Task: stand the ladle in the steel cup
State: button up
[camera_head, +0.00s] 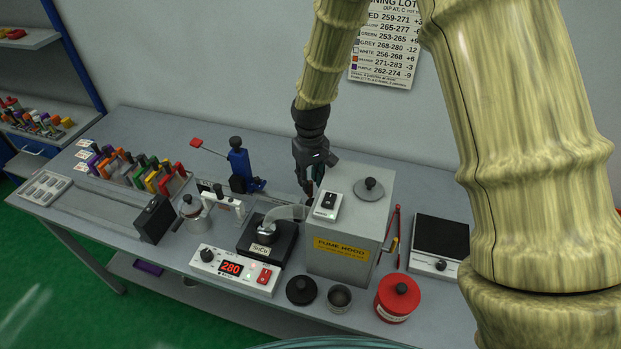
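A small open steel cup (339,297) stands upright at the front of the bench, between a black-knobbed lid and a red canister. I cannot make out the ladle with certainty. My gripper (311,186) points down behind the left rear of the grey fume hood box (345,228), above the back of the bench. Its fingers are small, dark and partly hidden by the hood, so I cannot tell whether they hold anything. A black solder pot (267,240) marked SnCu sits left of the hood, with a curved translucent duct over it.
A controller (236,270) reading 280 stands in front of the pot. The black lid (301,290) and red canister (397,298) flank the cup. A red-handled tool (394,232) and a dark-topped scale (440,242) are right. Colored tools (137,170) fill a left rack.

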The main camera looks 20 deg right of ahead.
dwell(0.3)
notch_tip(320, 180, up, 12)
dwell(0.7)
dwell(0.7)
